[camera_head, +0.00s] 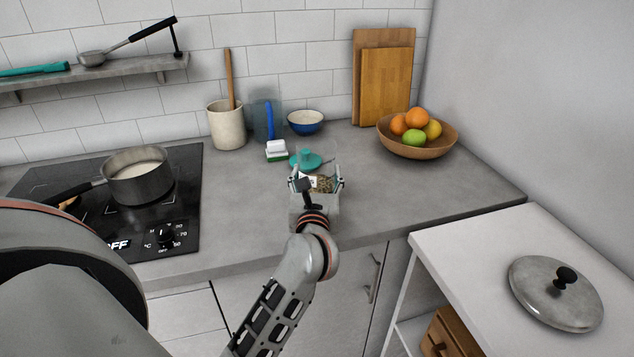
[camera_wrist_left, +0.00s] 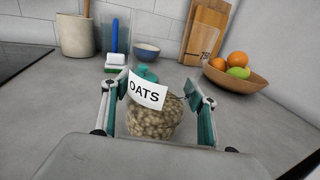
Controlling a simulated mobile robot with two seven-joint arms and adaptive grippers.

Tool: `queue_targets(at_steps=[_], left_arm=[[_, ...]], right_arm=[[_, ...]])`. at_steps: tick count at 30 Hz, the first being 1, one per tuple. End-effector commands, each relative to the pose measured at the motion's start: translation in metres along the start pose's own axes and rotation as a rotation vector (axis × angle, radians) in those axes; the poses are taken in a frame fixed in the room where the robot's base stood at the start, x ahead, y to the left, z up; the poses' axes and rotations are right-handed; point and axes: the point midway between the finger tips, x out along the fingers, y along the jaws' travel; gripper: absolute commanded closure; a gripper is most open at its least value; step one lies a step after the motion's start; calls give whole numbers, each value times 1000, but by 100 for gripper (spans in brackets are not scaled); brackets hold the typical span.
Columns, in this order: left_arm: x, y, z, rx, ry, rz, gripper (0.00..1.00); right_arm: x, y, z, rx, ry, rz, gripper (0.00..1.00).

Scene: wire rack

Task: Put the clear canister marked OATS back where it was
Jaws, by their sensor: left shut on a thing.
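The clear canister (camera_wrist_left: 155,122) marked OATS holds pale brown flakes and has a white label (camera_wrist_left: 147,92). A teal knobbed lid (camera_wrist_left: 146,73) shows at its top in the wrist view, and the lid also shows in the head view (camera_head: 305,160). My left gripper (camera_head: 317,184) is shut on the canister, with one finger on each side, over the counter. In the head view the gripper hides most of the canister. I cannot tell whether its base touches the counter. My right gripper is not in view.
A fruit bowl (camera_head: 418,148) is at right, a pot (camera_head: 138,182) on the hob at left. A side table (camera_head: 460,250) bears a metal lid (camera_head: 556,293).

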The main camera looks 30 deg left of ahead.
Motion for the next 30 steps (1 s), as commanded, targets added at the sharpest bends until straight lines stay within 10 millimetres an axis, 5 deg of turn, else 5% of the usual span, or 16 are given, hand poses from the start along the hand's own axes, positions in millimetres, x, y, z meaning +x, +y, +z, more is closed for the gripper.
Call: queue_targets(at_steps=[17,18,19,30], left_arm=[[0,0,-18,1,-2,-1,73],[0,0,-18,0,0,-1,34],[0,0,-18,0,0,-1,26],[0,0,-16,0,-1,0,25]], right_arm=[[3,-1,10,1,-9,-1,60],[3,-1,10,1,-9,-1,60],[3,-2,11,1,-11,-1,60],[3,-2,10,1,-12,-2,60]])
